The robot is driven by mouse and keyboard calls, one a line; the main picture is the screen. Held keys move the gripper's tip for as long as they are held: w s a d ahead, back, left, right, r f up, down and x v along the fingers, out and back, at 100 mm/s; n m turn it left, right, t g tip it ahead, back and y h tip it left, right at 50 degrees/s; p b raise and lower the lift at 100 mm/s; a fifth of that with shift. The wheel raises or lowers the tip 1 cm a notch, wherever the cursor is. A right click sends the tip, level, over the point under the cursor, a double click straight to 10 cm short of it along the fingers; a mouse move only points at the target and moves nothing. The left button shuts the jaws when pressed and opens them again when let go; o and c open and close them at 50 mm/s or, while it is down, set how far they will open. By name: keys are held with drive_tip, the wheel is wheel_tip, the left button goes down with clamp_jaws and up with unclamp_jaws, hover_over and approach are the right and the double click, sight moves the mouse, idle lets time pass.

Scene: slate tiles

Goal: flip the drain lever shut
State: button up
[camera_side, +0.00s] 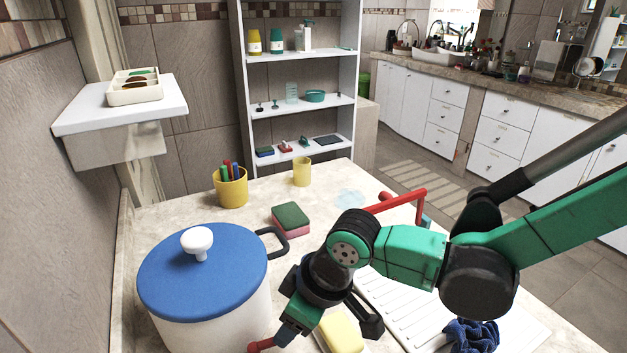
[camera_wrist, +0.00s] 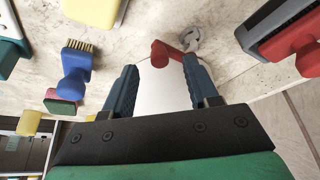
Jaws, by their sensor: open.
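A red lever (camera_wrist: 166,53) on a grey metal mount (camera_wrist: 192,38) shows in the wrist view, just ahead of and between my fingertips. I take it for the drain lever. It points to the left of its mount. My gripper (camera_wrist: 160,70) is open, with one blue finger on each side of the lever's end; I cannot tell whether either touches it. In the side view my gripper (camera_side: 332,325) is low at the front of the counter. A red end (camera_side: 262,345) shows by its left finger, probably the same lever, with the rest hidden.
A white pot with a blue lid (camera_side: 203,268) stands close left of my gripper. A yellow block (camera_side: 341,333) lies beside it. A white ribbed board (camera_side: 405,305) and a blue cloth (camera_side: 472,335) lie right. A green-and-pink sponge (camera_side: 290,219) and a pen cup (camera_side: 231,190) stand behind.

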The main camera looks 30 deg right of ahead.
drive_tip(key=shift+x, duration=0.85)
clamp_jaws()
drive_tip(key=shift+w+n+y, duration=0.3)
drive_tip(key=shift+w+n, duration=0.05)
drive_tip(key=shift+n, duration=0.45)
unclamp_jaws()
drive_tip(key=shift+v, duration=2.85)
